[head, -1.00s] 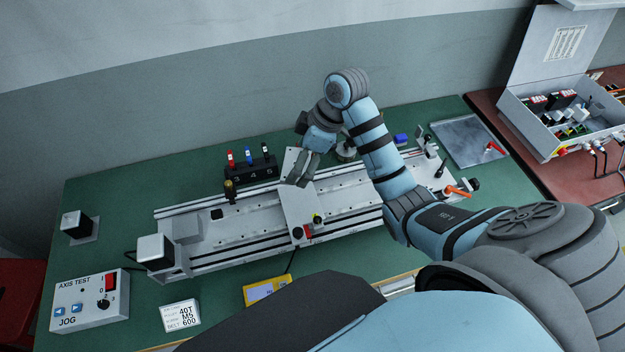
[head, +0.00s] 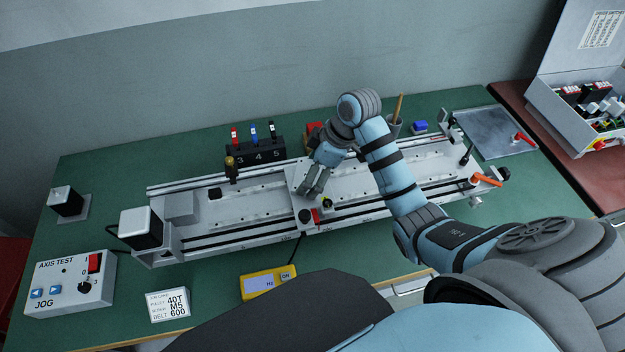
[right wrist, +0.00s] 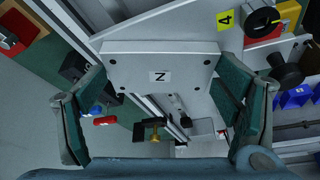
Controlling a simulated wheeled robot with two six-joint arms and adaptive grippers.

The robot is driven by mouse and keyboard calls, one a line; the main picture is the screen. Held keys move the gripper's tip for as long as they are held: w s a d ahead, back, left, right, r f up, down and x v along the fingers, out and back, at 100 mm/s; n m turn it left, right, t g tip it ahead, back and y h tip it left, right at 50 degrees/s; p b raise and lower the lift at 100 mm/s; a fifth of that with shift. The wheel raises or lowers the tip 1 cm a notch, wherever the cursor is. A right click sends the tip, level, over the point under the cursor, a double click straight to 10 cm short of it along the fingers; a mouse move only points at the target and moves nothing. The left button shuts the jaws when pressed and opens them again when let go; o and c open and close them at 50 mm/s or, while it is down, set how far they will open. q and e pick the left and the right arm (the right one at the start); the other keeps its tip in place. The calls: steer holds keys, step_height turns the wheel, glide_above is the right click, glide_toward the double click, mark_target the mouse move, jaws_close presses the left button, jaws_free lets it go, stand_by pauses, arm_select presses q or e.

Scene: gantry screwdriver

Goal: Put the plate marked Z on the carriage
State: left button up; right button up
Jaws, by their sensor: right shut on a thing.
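The plate marked Z (right wrist: 160,88) is a pale square plate with dark corner holes, seen in the right wrist view. My right gripper (right wrist: 162,110) is shut on it, one finger at each side edge. Behind it in that view is the larger carriage plate (right wrist: 229,45) with a yellow 4 label. In the head view my right gripper (head: 316,182) is pointing down over the carriage (head: 309,202) on the rail unit. The held plate is hard to make out there, and I cannot tell whether it touches the carriage. My left gripper is not in view.
A black rack (head: 256,152) with several coloured tools stands behind the rail. A pencil pot (head: 393,125) and a blue block (head: 419,127) are at the back. A jog box (head: 70,285) and a yellow meter (head: 270,284) lie in front. An orange lever (head: 487,180) is at the rail's right end.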

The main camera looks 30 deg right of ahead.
steer(key=shift+r, duration=0.15)
steer(key=o, duration=1.4)
steer(key=p+v, duration=0.3)
steer(key=v, duration=0.9)
steer(key=shift+p, duration=0.3)
